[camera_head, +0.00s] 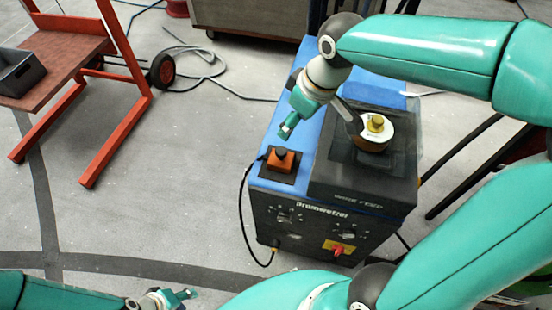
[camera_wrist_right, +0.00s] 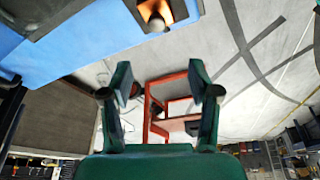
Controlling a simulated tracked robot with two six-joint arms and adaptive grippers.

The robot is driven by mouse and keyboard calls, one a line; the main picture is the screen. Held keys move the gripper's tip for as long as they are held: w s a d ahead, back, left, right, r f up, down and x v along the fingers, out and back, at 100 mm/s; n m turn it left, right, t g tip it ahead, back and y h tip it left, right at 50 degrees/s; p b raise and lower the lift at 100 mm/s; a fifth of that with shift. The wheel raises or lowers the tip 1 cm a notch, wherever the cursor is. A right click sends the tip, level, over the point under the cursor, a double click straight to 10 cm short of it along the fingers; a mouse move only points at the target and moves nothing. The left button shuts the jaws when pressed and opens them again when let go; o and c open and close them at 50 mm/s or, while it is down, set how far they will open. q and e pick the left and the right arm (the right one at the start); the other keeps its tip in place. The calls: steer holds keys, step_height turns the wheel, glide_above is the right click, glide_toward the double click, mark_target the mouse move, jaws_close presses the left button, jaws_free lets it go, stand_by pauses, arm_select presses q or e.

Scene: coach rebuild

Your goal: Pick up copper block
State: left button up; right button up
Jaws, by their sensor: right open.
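An orange, copper-toned block (camera_head: 281,160) with a dark knob on top sits on a dark plate at the front left of the blue-topped machine (camera_head: 264,183).
A brass-topped pale disc (camera_head: 374,141) stands on the machine's dark right part. A black cable (camera_head: 243,215) hangs at its left side. An orange-framed trolley (camera_head: 118,105) with a grey bin (camera_head: 20,73) stands at the left. The floor between is clear.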

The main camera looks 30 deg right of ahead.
steer(key=b, duration=0.1)
glide_toward(282, 151)
steer(key=x, duration=0.3)
steer(key=a+x, duration=0.1)
steer(key=x, duration=0.1)
steer(key=shift+w+f, duration=0.2)
steer(key=shift+w, duration=0.05)
steer(key=f, duration=0.3)
steer(key=f+b, duration=0.1)
steer(key=shift+w+d+f, duration=0.2)
steer(key=shift+w+d, duration=0.15)
steer(key=shift+w, duration=0.05)
steer(key=shift+w+a+f, duration=0.1)
steer(key=shift+w+f, duration=0.05)
steer(key=shift+f, duration=0.35)
jaws_close()
